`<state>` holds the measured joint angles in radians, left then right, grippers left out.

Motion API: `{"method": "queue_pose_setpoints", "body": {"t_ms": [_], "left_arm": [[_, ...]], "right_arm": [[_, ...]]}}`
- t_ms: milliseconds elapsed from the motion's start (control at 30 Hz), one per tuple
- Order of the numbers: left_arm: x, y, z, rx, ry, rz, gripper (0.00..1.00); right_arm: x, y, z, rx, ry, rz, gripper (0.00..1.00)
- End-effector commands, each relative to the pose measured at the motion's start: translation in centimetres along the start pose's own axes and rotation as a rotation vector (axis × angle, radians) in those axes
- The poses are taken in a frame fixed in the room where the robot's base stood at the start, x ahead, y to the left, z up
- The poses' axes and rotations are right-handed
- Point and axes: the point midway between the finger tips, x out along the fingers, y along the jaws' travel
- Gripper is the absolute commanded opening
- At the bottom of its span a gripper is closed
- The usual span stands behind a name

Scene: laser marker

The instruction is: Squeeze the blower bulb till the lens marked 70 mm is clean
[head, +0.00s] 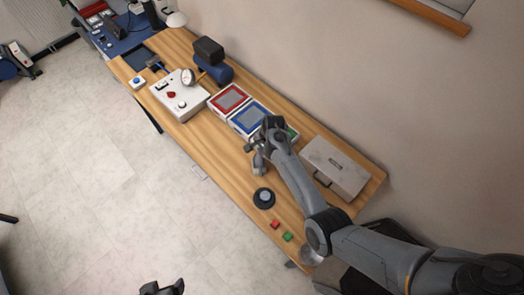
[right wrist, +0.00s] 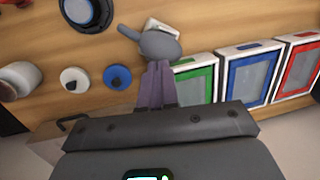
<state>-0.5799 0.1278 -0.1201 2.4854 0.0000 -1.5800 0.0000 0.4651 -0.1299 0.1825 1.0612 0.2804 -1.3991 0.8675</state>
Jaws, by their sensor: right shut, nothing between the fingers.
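A grey blower bulb (right wrist: 155,43) with a short nozzle shows in the right wrist view, at the tips of my right gripper (right wrist: 154,66). The fingers are shut with nothing between them; I cannot tell whether they touch the bulb. In the head view, my right gripper (head: 258,150) is over the middle of the bench. A black-ringed round piece with bluish glass (head: 264,198), possibly a lens, lies on the bench and shows at the top of the wrist view (right wrist: 90,10). No 70 mm mark is readable. My left gripper (head: 163,288) is partly visible at the bottom edge.
Red (head: 229,98), blue (head: 249,117) and green (right wrist: 193,80) framed trays stand in a row. A white case (head: 335,165) stands right. White (right wrist: 75,80) and blue (right wrist: 118,77) round pieces lie near the bulb. Red (head: 275,224) and green (head: 287,236) blocks lie near the front edge.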

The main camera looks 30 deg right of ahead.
Motion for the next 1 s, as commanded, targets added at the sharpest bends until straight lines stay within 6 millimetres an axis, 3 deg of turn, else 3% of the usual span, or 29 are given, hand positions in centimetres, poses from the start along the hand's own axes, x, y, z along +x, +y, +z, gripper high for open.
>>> {"method": "queue_pose_setpoints", "body": {"t_ms": [200, 433, 633, 1000], "left_arm": [[0.8, 0.0, 0.3, 0.0, -0.006, 0.0, 0.83], [1.0, 0.2, 0.3, -0.006, -0.005, 0.005, 0.83], [1.0, 0.3, 0.3, -0.013, -0.004, 0.01, 0.83], [1.0, 0.3, 0.3, -0.01, -0.004, 0.008, 0.83]], "right_arm": [[-4.2, 0.0, -0.1, 0.0, 0.004, -0.006, 0.0], [-7.4, 0.0, -0.1, 0.0, 0.003, -0.003, 0.0], [-8.5, 0.0, 0.0, -0.001, 0.002, -0.003, 0.0], [-8.7, 0.0, -0.1, 0.0, 0.001, -0.003, 0.0]]}}
